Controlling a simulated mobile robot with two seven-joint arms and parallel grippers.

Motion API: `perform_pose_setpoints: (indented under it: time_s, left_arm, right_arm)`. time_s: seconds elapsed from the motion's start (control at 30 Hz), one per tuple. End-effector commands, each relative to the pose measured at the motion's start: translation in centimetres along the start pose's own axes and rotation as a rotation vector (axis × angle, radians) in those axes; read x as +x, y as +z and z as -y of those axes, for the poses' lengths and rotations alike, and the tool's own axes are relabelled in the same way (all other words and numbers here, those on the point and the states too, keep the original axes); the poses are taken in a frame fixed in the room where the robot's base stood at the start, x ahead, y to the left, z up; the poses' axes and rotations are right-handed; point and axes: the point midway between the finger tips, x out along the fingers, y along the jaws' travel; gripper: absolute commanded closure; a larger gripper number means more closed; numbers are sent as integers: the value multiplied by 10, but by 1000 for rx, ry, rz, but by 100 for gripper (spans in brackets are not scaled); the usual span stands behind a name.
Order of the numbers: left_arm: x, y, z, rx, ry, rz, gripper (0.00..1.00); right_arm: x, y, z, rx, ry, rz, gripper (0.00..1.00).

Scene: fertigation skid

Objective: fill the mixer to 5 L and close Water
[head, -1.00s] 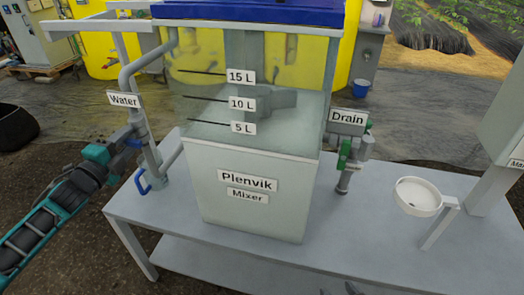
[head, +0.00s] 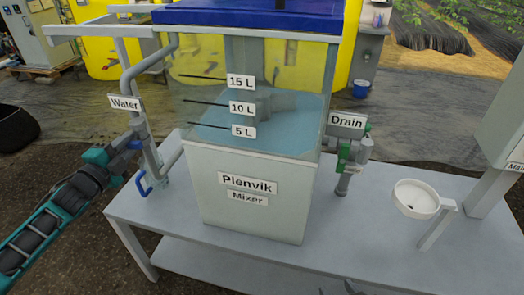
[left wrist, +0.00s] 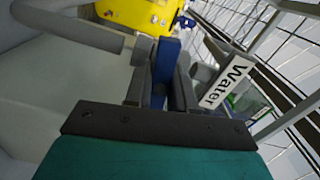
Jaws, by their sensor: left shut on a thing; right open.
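The mixer (head: 250,205) is a grey box with a clear upper tank and marks at 5 L, 10 L and 15 L. Blue-tinted water (head: 290,115) lies in the tank; its exact level against the 5 L mark (head: 243,131) is hard to read. The Water label (head: 125,103) hangs on the pipe at the left. My left gripper (head: 134,145) is at the valve just below it, shut on a blue handle (left wrist: 166,65), which shows between the fingers in the left wrist view. Dark tips of my right gripper (head: 337,290) show at the bottom edge, apart and empty.
The Drain valve (head: 344,152) with a green part is on the mixer's right. A white round cup (head: 416,198) on a bracket stands at the bench's right. Another blue handle (head: 142,184) is low on the left pipe. The bench (head: 350,235) front is clear.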

Motion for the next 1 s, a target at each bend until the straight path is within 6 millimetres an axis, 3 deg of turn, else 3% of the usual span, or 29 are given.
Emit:
perform_pose_setpoints:
  time_s: [0.03,0.2,0.53,0.7,1.0]
  left_arm:
    - [0,-1,6,-95,3,2,100]
    - [0,-1,4,-429,3,3,100]
    - [0,0,1,-985,1,2,100]
    - [0,0,0,-1088,1,1,100]
    - [0,0,0,-1086,1,1,100]
  right_arm:
    - [-8,-11,0,0,0,1,49]
    - [-17,-23,0,-1,0,2,49]
    - [-24,-33,0,-1,0,3,49]
    - [-24,-33,0,-1,0,4,49]
    - [-24,-32,0,-1,0,4,49]
